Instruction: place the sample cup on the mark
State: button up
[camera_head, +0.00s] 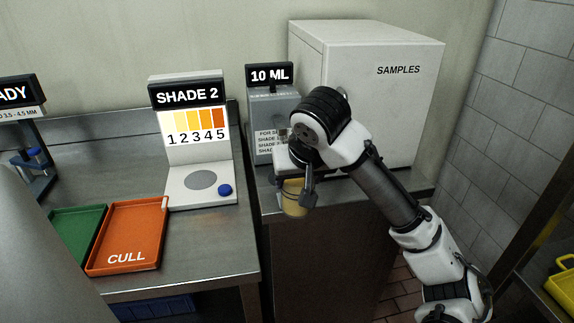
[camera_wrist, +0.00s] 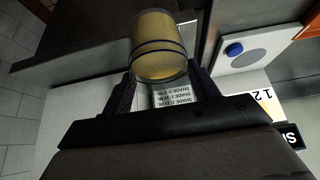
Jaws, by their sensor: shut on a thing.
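The sample cup (camera_head: 293,199) is see-through with amber-yellow contents and dark bands around it. My gripper (camera_head: 297,184) is shut on it in front of the 10 ML unit, near the counter's front edge. In the wrist view the cup (camera_wrist: 158,48) sits between the two dark fingers of my gripper (camera_wrist: 163,85). A grey round mark (camera_head: 200,180) lies on the white base of the SHADE 2 stand (camera_head: 184,152), to the left of the cup. The mark also shows in the wrist view (camera_wrist: 262,42) and looks bare. My wrist hides part of the 10 ML unit.
A blue button (camera_head: 225,190) sits beside the mark. The stand's panel with five numbered shades rises behind it. An orange CULL tray (camera_head: 128,232) and a green tray (camera_head: 75,232) lie left. The white SAMPLES box (camera_head: 385,95) stands behind my arm. The 10 ML unit (camera_head: 265,115) stands behind my gripper.

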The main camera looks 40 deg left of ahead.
aim_at(283, 135)
jog(key=w+a+p, duration=0.1)
jog(key=w+a, duration=0.2)
jog(key=a, duration=0.1)
jog(key=w+a+p, duration=0.1)
jog(key=w+a, duration=0.3)
jog(key=w+a+p, duration=0.1)
jog(key=w+a, duration=0.2)
jog(key=a, duration=0.1)
jog(key=shift+w+a, duration=0.2)
jog(key=shift+f+p, duration=0.45)
jog(key=shift+f, duration=1.3)
jog(key=shift+f, duration=0.15)
jog(key=shift+f, duration=0.25)
jog(key=o, duration=1.6)
jog(key=shift+s+f, duration=0.1)
jog(key=shift+f, duration=0.05)
jog(key=shift+c, duration=0.2)
